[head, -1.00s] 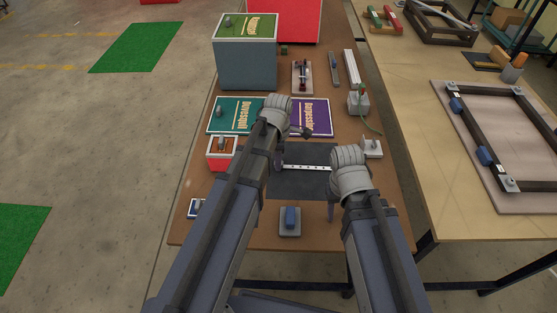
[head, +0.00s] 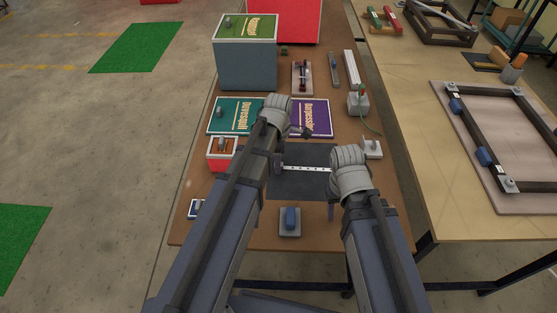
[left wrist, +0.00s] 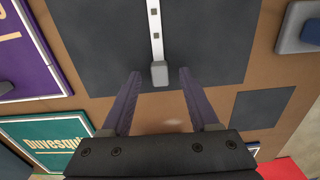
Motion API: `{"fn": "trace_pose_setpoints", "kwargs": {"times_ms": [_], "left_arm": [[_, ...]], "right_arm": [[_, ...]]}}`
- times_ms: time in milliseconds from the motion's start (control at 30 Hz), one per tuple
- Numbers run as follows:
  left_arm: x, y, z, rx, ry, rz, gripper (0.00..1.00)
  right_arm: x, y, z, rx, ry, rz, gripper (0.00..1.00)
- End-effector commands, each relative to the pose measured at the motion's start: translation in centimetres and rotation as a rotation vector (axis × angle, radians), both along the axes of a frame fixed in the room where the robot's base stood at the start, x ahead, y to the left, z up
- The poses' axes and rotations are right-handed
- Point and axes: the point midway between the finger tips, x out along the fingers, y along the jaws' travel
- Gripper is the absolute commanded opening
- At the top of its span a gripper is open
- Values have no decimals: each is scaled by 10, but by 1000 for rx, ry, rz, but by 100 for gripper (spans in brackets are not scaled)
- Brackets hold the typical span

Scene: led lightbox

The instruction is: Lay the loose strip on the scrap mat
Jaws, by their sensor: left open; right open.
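The loose strip (head: 308,168) is white with dark squares and lies on a large dark mat (head: 290,187) in the middle of the bench. The left wrist view shows its grey end block (left wrist: 160,74) between the fingertips of my left gripper (left wrist: 157,75), with gaps on both sides. In the head view my left gripper (head: 279,163) is at the strip's left end, open and empty. My right gripper (head: 332,210) is open, near the mat's right edge. A smaller dark square (left wrist: 263,107) in the left wrist view may be the scrap mat; my left arm seems to hide it in the head view.
A teal panel (head: 224,117) and a purple panel (head: 318,118) lie behind the mat. A red box (head: 221,160) stands at left, a blue-topped block (head: 290,221) in front. A grey block with a green cable (head: 358,103) and another grey block (head: 373,148) stand at right.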

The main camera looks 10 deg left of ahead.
Motion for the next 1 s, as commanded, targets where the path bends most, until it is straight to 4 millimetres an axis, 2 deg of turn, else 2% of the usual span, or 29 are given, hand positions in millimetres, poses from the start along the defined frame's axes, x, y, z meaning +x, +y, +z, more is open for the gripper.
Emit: {"fn": "trace_pose_setpoints", "kwargs": {"times_ms": [33, 500, 1000], "left_arm": [[0, 0, 9, 0, 0, 0, 61], [0, 0, 67, 0, 0, 0, 61], [0, 0, 70, 0, 0, 0, 61]], "right_arm": [[0, 0, 9, 0, 0, 0, 50], [0, 0, 67, 0, 0, -1, 50], [0, 0, 70, 0, 0, -1, 50]]}}
